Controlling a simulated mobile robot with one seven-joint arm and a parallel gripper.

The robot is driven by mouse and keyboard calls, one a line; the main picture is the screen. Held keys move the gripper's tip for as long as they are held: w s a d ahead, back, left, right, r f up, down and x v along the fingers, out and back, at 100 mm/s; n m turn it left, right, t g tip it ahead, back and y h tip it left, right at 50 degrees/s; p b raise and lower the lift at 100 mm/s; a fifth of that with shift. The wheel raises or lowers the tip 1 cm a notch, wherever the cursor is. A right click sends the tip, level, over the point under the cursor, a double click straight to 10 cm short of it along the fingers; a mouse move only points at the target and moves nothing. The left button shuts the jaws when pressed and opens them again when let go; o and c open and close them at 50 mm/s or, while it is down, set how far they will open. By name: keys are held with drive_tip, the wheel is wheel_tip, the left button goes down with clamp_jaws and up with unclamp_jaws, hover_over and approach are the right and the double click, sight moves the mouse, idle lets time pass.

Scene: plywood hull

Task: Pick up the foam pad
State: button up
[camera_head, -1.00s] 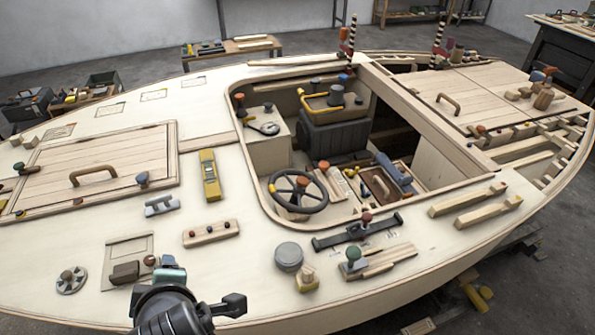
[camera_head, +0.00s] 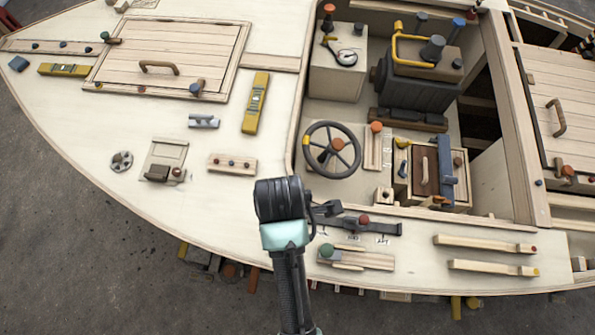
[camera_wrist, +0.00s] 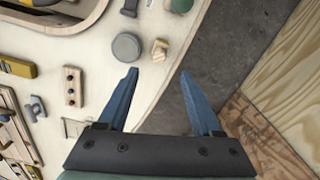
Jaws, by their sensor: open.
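My gripper (camera_wrist: 159,74) is open and empty in the wrist view, its two blue fingers spread over the deck edge and the dark floor. A round grey disc (camera_wrist: 127,46) lies on the pale deck just beyond and left of the left fingertip, not between the fingers. It may be the foam pad, but I cannot tell for sure. In the head view my arm and wrist cover the place around the disc, and the finger opening is not clear there.
A small wooden block with a knob (camera_wrist: 160,50) is close beside the disc. A dark sliding clamp (camera_head: 360,226) and a wooden piece with a green knob (camera_head: 355,258) lie nearby. A steering wheel (camera_head: 331,150) stands in the open cockpit.

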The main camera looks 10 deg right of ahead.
drive_tip(key=f, duration=0.7)
drive_tip(key=shift+a+f, duration=0.2)
drive_tip(key=shift+f, duration=0.2)
drive_tip(key=shift+a+f+p, duration=0.15)
drive_tip(key=shift+f+p, duration=0.15)
drive_tip(key=shift+f, duration=1)
drive_tip(key=shift+a+f+p, duration=0.1)
drive_tip(key=shift+f+p, duration=0.2)
drive_tip(key=shift+f, duration=1)
clamp_jaws()
